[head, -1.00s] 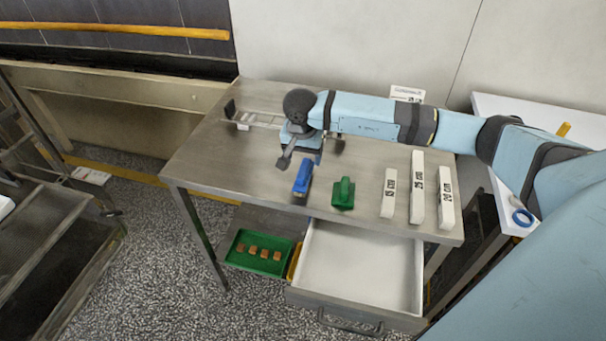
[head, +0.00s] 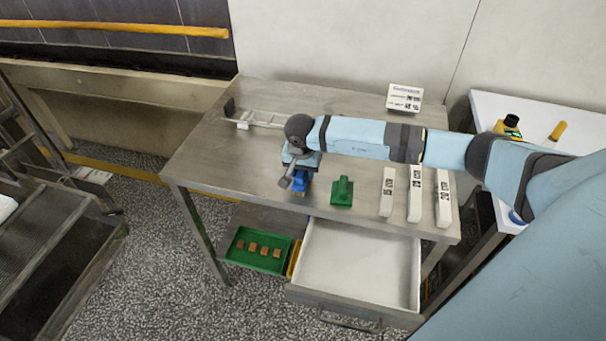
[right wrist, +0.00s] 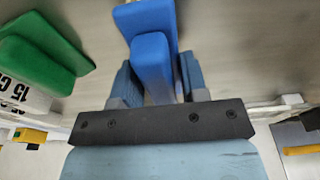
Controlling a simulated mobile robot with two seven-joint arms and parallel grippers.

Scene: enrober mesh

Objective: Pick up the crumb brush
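A blue hand tool (head: 301,186), which looks like the crumb brush, lies near the front edge of the steel table, partly hidden under my right gripper (head: 294,180). In the right wrist view its upright blue handle (right wrist: 153,62) stands between the two fingers of my right gripper (right wrist: 160,82), with a wider blue body beyond. The fingers are apart, one on each side of the handle. I see no clear grip on it. A green tool with an upright handle (head: 342,191) stands just to the right. My left gripper is out of view.
Several white labelled blocks (head: 414,194) stand right of the green tool. An open drawer (head: 360,262) juts out below the table front. A green tray (head: 238,252) with brown pieces lies lower left. A white sign (head: 404,98) stands at the back.

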